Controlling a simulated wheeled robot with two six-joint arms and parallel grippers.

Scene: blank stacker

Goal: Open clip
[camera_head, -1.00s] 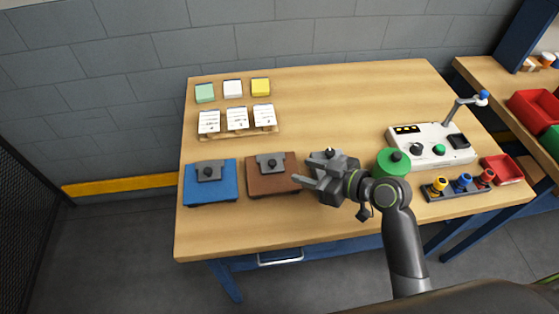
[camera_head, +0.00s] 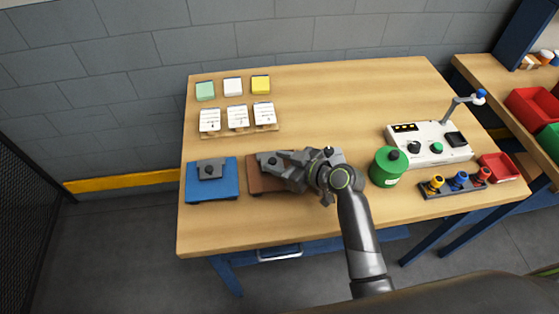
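A blue clipboard (camera_head: 228,189) lies at the front left of the table with a grey clip (camera_head: 209,170) and dark knob at its top edge. A brown clipboard (camera_head: 257,183) lies to its right. My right gripper (camera_head: 267,163) reaches in from the right over the brown board, with its fingertips at that board's grey clip. The fingers overlap the clip and knob, so I cannot tell whether they touch or grip it. Another grey clip with a dark knob (camera_head: 328,150) shows behind my wrist; its board is mostly hidden. My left gripper is not in view.
Green, white and yellow pads (camera_head: 260,85) stand at the back left, with white cards on a wooden rack (camera_head: 267,128) before them. A green canister (camera_head: 386,169) stands right of my wrist. A white control panel (camera_head: 432,153), coloured knobs (camera_head: 461,183) and a red tray (camera_head: 499,167) are farther right.

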